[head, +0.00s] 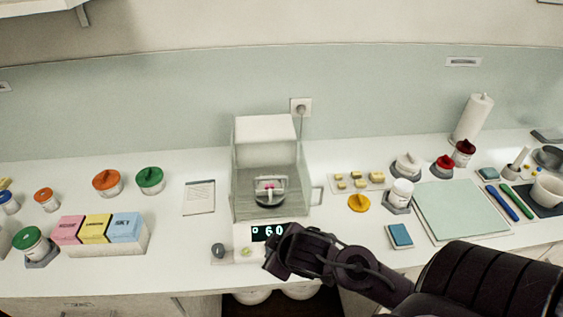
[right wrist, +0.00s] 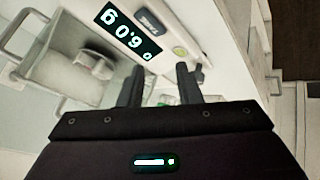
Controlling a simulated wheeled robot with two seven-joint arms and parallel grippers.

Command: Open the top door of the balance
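The balance (head: 240,211) stands at the middle of the counter, with a clear-walled chamber and a white block at the back top. Its lit display (head: 268,233) reads about 6.0. A pan inside holds a small dish with something pink (head: 268,186). I cannot tell where the clear top door lies. A handle (head: 318,195) sticks out on the right side. My right gripper (head: 272,258) is low at the balance's front, over the display's lower right. In the right wrist view its fingers (right wrist: 160,82) are apart and empty, with the display just beyond. My left gripper is not in view.
Left are a notepad (head: 199,197), lidded jars and a box of coloured packets (head: 104,248). Right are a tray of yellow cubes (head: 372,179), a yellow lid (head: 359,203), a white jar (head: 400,192) and a pale green mat (head: 458,212). A wall socket (head: 301,107) is behind.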

